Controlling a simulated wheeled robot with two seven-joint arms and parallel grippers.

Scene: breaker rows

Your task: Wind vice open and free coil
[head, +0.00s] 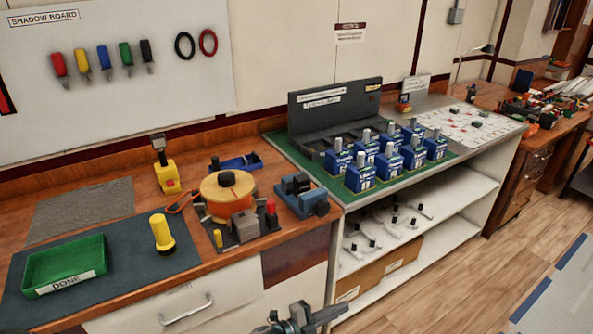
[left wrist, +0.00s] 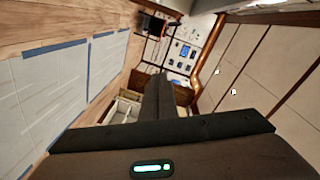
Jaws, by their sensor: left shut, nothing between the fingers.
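A blue and dark grey vice-like block (head: 302,195) sits at the right end of the wooden bench in the head view. To its left is a round tan-topped coil-like piece (head: 228,188) with orange sides and a dark knob. A grey block (head: 244,226) stands in front of it, and I cannot tell whether they touch. My left gripper (head: 288,322) is at the bottom edge, in front of and below the bench, apart from these things. It is shut and empty. The left wrist view shows its dark body and floor and walls. My right gripper is not in view.
A green tray (head: 66,266) and a yellow torch-like object (head: 162,234) are on a dark mat at left. A yellow tool (head: 166,174) and blue tray (head: 240,163) stand behind. Several blue breaker-like units (head: 388,166) fill the green-topped bench at right.

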